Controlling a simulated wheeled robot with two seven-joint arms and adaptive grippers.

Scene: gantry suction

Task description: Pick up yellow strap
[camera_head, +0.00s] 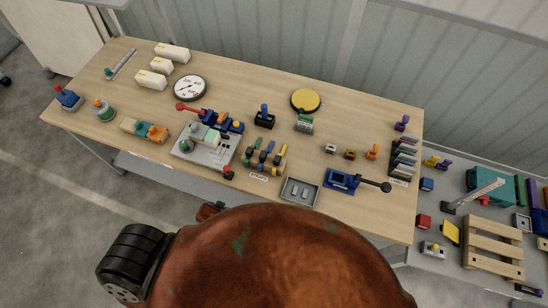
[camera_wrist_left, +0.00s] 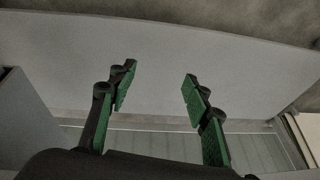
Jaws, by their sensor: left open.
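A small rack (camera_head: 250,168) near the table's front edge holds several upright strap-like pieces in dark, blue, green and yellow tones. A yellow piece shows among them, but it is too small to tell its exact shape. My left gripper (camera_wrist_left: 160,85) shows in the left wrist view with its two green-padded fingers spread apart and nothing between them. It faces a plain grey surface, and no strap shows in that view. Neither gripper shows in the head view, so the left gripper's distance to the rack cannot be told.
On the wooden table (camera_head: 350,115) stand a grey fixture with a red-handled clamp (camera_head: 210,140), a dial gauge (camera_head: 190,88), a yellow disc (camera_head: 306,99), a grey tray (camera_head: 300,191) and a blue clamp (camera_head: 342,181). A lower side table (camera_head: 450,280) at right holds a wooden pallet.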

